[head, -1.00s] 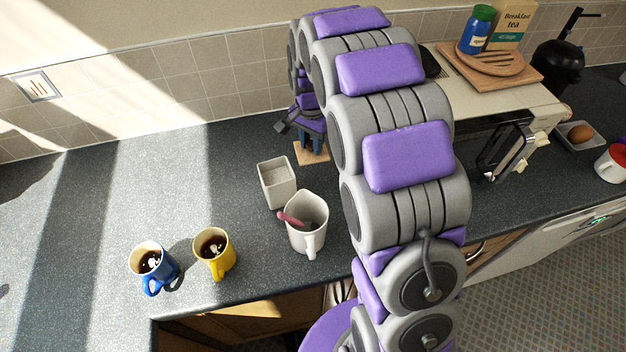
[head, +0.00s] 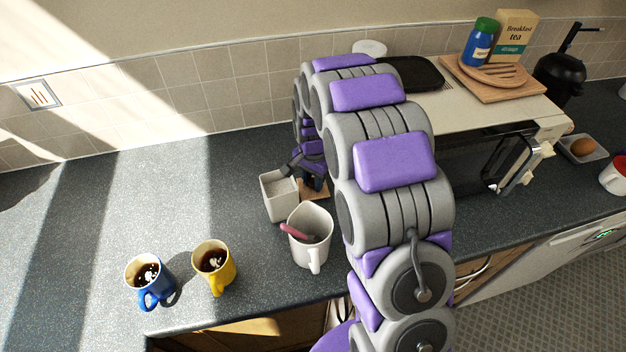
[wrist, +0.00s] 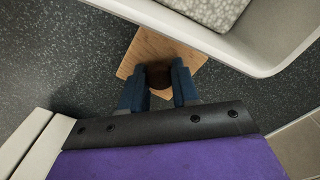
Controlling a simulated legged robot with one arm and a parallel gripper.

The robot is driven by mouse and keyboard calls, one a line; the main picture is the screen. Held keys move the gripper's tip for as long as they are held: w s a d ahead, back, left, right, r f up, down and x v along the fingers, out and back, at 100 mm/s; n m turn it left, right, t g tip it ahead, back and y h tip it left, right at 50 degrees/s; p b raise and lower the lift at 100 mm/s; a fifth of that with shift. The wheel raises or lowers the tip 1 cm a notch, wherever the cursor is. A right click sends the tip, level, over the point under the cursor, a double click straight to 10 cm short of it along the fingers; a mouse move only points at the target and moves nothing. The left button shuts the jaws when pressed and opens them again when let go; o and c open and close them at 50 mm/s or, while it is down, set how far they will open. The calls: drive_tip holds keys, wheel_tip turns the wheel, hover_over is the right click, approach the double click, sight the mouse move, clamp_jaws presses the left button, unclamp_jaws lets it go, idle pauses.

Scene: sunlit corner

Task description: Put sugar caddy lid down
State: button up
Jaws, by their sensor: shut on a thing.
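The sugar caddy lid is a square wooden plate (wrist: 150,47) with a dark knob, seen in the wrist view between my fingertips. My gripper (wrist: 158,72) is shut on the knob. In the head view my gripper (head: 313,180) is low over the counter, just right of the caddy, and a corner of the lid (head: 318,193) shows below it. The sugar caddy (head: 281,205) is a square, pale, open container standing upright. In the wrist view its rim (wrist: 262,62) is close to the lid, with grainy contents inside. I cannot tell whether the lid touches the counter.
A white mug (head: 312,247) with a pink-handled utensil stands just in front of the caddy. A yellow mug (head: 222,270) and a blue mug (head: 150,285) hold dark drink to the left. A microwave (head: 495,150) stands right of my arm.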

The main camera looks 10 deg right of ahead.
drive_tip(key=shift+d, duration=0.15)
drive_tip(key=o, duration=1)
drive_tip(key=shift+d+f, duration=0.1)
drive_tip(key=shift+d, duration=0.3)
drive_tip(key=shift+o, duration=0.2)
drive_tip(key=shift+a, duration=0.15)
drive_tip(key=shift+a, duration=0.2)
drive_tip(key=shift+d+r, duration=0.15)
drive_tip(key=shift+r, duration=0.45)
wheel_tip(320, 180, up, 10)
drive_tip(key=p, duration=0.2)
drive_tip(key=s+r+n, duration=0.2)
drive_tip(key=s+r, duration=0.2)
drive_tip(key=s, duration=0.4)
drive_tip(key=s+r+n, duration=0.2)
drive_tip(key=s+r, duration=0.2)
drive_tip(key=s, duration=0.4)
drive_tip(key=s+n+g, duration=0.1)
drive_tip(key=s+n, duration=0.4)
drive_tip(key=s, duration=1.6)
drive_tip(key=shift+f+n+g, duration=0.2)
drive_tip(key=shift+n+g, duration=0.1)
drive_tip(key=shift+g, duration=0.1)
